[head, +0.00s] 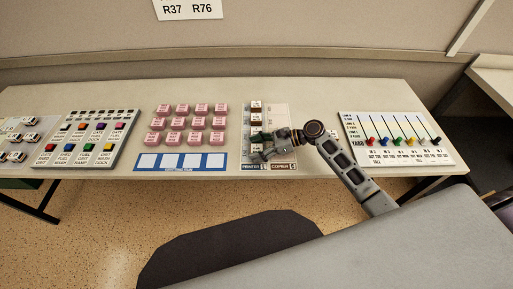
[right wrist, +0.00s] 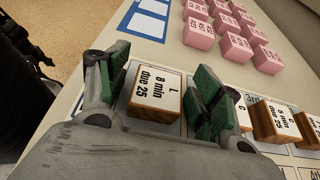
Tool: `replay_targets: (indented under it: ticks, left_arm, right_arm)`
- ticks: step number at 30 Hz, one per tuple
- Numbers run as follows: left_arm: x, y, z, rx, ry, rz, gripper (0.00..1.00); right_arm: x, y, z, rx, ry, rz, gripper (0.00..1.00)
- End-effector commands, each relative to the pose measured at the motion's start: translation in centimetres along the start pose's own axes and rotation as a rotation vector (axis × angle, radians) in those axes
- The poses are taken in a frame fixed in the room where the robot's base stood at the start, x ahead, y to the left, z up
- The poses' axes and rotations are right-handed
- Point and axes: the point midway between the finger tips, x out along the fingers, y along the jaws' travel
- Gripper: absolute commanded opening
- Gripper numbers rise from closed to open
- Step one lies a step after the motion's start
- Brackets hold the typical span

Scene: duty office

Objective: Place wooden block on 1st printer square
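A wooden block (right wrist: 156,94) with a white top reading "L 8 min due 25" sits between the fingers of my right gripper (right wrist: 158,92) in the right wrist view. Green pads stand on both sides of it, with a narrow gap visible on the right, so the gripper looks open around it. In the head view my right gripper (head: 264,146) is low over the near-left part of the printer and copier board (head: 277,113), hiding squares there. Other wooden blocks (head: 256,119) stand in a column farther back; more (right wrist: 276,124) show in the wrist view. My left gripper is not in view.
Left of the board are several pink blocks (head: 188,123) above a blue strip with white squares (head: 181,161). Farther left is a panel of coloured buttons (head: 86,138). A yard board with coloured knobs (head: 394,139) lies right of my right arm.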

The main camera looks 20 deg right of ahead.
Motion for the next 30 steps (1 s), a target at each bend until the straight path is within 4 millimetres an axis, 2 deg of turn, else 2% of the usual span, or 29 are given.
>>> replay_targets:
  ticks: [6,14,22,30]
  left_arm:
    - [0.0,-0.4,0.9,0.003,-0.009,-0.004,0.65]
    - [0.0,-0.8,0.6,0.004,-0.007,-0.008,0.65]
    - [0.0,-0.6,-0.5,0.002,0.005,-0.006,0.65]
    - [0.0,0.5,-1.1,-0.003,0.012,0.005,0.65]
  right_arm:
    - [0.0,0.0,0.0,0.000,0.000,0.000,0.66]
    - [-0.9,0.0,0.2,0.000,0.000,-0.001,0.66]
    - [-4.2,0.0,0.2,0.000,0.001,0.000,0.66]
    - [-8.3,0.0,0.1,0.000,0.001,0.000,0.66]
